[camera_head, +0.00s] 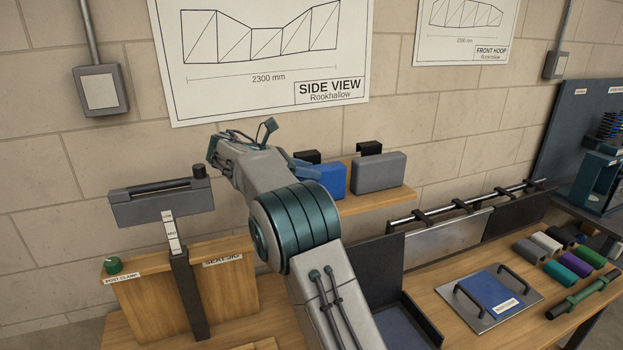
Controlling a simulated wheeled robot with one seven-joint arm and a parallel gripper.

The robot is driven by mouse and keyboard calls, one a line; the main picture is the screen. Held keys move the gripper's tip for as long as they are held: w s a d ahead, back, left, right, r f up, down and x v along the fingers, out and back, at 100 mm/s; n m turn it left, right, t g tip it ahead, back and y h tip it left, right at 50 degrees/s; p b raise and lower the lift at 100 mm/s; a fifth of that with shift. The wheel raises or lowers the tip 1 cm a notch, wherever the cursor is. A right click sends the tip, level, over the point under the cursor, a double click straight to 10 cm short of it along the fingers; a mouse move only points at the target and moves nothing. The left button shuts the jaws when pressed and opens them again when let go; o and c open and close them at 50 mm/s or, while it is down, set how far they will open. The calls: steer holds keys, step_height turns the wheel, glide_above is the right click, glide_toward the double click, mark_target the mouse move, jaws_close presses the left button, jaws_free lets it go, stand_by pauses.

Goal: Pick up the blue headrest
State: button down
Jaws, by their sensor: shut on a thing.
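The blue headrest (326,179) is a padded block with a black bracket at its top back. It stands upright at the left part of the wooden wall shelf (372,201), and my arm hides its lower left. My gripper (306,169) shows only as a blue-grey finger part at the headrest's upper left edge. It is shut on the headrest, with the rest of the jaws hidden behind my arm. I cannot tell whether the headrest touches the shelf. A grey headrest (379,173) with a black bracket stands just to its right.
A seat jig (184,290) with a dark post and grey crosspiece (160,203) stands at the left.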

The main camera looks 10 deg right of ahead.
steer(key=shift+r, duration=0.1)
steer(key=shift+r, duration=0.55)
steer(key=r, duration=0.1)
steer(key=r+b, duration=0.1)
steer(key=r, duration=0.1)
steer(key=shift+s+d, duration=0.2)
steer(key=shift+s, duration=0.05)
steer(key=s+d+r+b, duration=0.5)
steer(key=s+d, duration=0.1)
steer(key=s, duration=0.3)
steer(key=shift+s+d+r, duration=0.1)
